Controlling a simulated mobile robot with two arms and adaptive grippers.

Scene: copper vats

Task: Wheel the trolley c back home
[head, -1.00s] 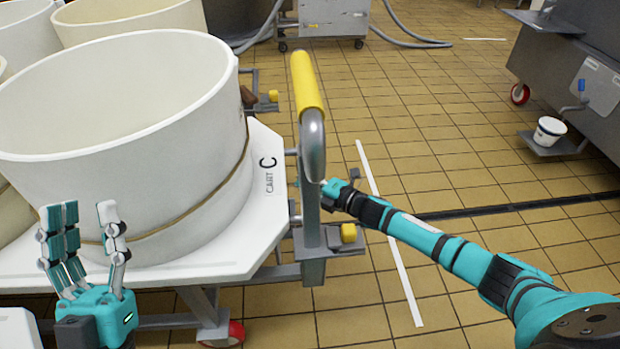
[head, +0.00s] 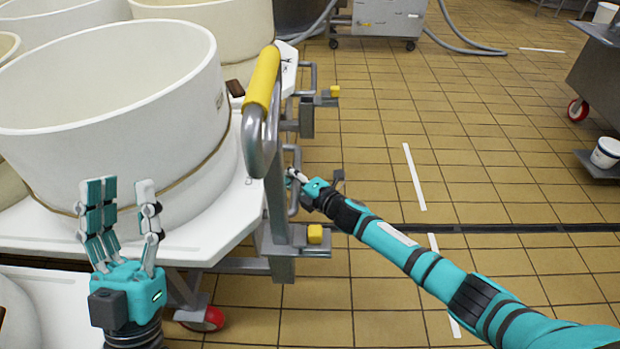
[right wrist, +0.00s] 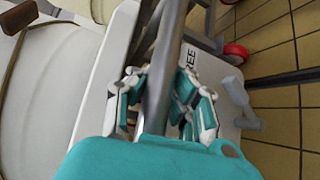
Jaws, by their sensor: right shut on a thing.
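Trolley c (head: 200,240) is on the left of the head view, a white deck on a grey frame with a red wheel. It carries a big round cream-white vat (head: 110,100). An upright grey handle with a yellow grip (head: 263,76) stands at its right end. My right gripper (head: 292,178) is at that end, below the grip. The right wrist view shows its fingers (right wrist: 160,95) shut around a grey bar (right wrist: 162,70) of the trolley. My left gripper (head: 121,190) is open and empty in front of the vat. The trolley's letter is not visible now.
More cream vats (head: 215,35) stand behind the trolley. A grey machine on castors (head: 375,20) with hoses is at the back. A dark unit with a red wheel (head: 592,75) and a white bucket (head: 606,153) are at right. Tiled floor between is clear, crossed by a dark drain (head: 520,229).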

